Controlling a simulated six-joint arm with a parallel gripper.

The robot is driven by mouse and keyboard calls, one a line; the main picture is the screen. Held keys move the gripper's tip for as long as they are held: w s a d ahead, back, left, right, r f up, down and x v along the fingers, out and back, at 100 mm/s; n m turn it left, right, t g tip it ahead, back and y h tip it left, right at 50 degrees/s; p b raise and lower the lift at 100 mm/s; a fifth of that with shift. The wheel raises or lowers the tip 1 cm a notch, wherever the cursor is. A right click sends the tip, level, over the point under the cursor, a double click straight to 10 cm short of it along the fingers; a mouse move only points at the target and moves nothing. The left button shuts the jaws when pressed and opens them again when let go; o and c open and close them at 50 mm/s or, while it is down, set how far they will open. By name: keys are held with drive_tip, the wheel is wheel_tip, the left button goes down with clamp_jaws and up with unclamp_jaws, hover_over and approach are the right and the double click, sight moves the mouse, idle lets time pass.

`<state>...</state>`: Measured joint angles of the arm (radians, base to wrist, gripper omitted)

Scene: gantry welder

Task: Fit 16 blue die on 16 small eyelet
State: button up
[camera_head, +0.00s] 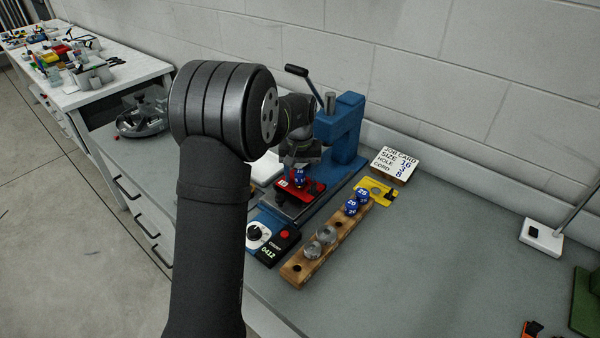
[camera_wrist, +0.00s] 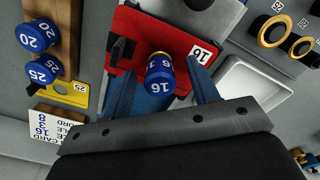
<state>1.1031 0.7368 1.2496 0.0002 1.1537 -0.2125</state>
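The 16 blue die (camera_wrist: 160,76) stands on the red plate (camera_wrist: 190,42) marked 16 in the wrist view. A gold rim, which looks like the small eyelet (camera_wrist: 160,54), shows at the die's far end; how well they are seated is hidden. My gripper (camera_wrist: 161,68) has its fingers on either side of the die, with a visible gap at each side. In the head view the die (camera_head: 299,176) is below my gripper (camera_head: 299,163) at the blue press (camera_head: 343,130), over the red plate (camera_head: 312,189).
A wooden rack (camera_head: 338,235) holds blue dies 20 (camera_wrist: 38,36) and 25 (camera_wrist: 43,69) and silver dies (camera_head: 326,234). The job card (camera_head: 392,163) and yellow gauge (camera_head: 375,189) are nearby. A white tray (camera_wrist: 250,80) and large gold rings (camera_wrist: 272,30) lie right in the wrist view.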

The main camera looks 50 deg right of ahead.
wheel_tip(320, 180, up, 18)
drive_tip(key=shift+f, duration=0.25)
idle(0.4)
drive_tip(key=shift+f, duration=0.1)
wheel_tip(320, 180, down, 17)
drive_tip(key=shift+f, duration=0.2)
drive_tip(key=shift+r, duration=0.2)
idle(0.4)
